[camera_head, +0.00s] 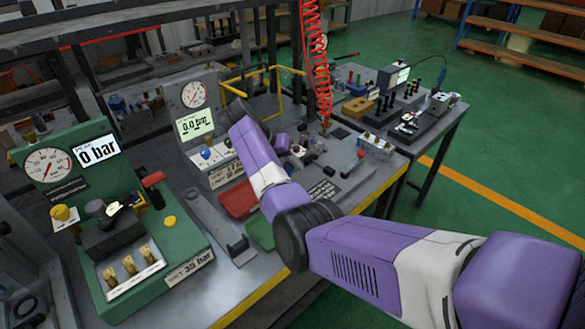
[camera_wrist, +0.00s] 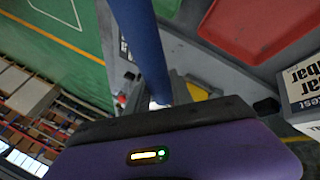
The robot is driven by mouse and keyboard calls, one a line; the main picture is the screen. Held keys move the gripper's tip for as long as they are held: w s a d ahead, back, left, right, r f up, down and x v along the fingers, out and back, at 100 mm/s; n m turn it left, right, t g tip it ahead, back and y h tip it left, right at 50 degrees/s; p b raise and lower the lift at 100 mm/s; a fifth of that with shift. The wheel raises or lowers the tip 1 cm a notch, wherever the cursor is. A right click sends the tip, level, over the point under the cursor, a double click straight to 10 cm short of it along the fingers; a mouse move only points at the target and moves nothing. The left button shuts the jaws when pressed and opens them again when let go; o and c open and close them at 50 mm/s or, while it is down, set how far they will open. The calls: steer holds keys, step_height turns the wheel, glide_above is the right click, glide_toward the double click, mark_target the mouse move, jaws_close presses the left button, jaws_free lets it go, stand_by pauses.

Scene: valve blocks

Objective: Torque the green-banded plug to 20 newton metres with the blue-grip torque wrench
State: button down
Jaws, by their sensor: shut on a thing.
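In the wrist view, my gripper (camera_wrist: 158,103) is shut on the blue grip of the torque wrench (camera_wrist: 145,45). The blue shaft runs from the gripper to the top edge of the picture, so the wrench's far end is out of view. The fingertips are mostly hidden behind my purple hand. In the head view, my purple arm reaches over the middle of the bench and hides part of it; I cannot make out the wrench there. I cannot pick out the green-banded plug in either view.
A green test stand (camera_head: 180,235) with a gauge reading 0 bar is at left. A grey stand (camera_head: 187,125) reading 0.0 bar is behind my arm. A red tray (camera_head: 238,199) lies before it and shows in the wrist view (camera_wrist: 265,25). A red coiled hose (camera_head: 316,60) hangs above the bench.

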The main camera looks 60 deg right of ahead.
steer(key=shift+w+r, duration=0.1)
steer(key=shift+w, duration=0.1)
steer(key=shift+s+d+r+n+p, duration=0.15)
steer(key=shift+s+p, duration=0.25)
steer(key=shift+p, duration=0.45)
steer(key=shift+s+d+f+n+p, duration=0.1)
steer(key=shift+s+n+p, duration=0.2)
steer(key=shift+p, duration=0.55)
steer(key=shift+s+d+n+t+p, duration=0.15)
steer(key=shift+s+n+t+p, duration=0.3)
steer(key=shift+p, duration=0.45)
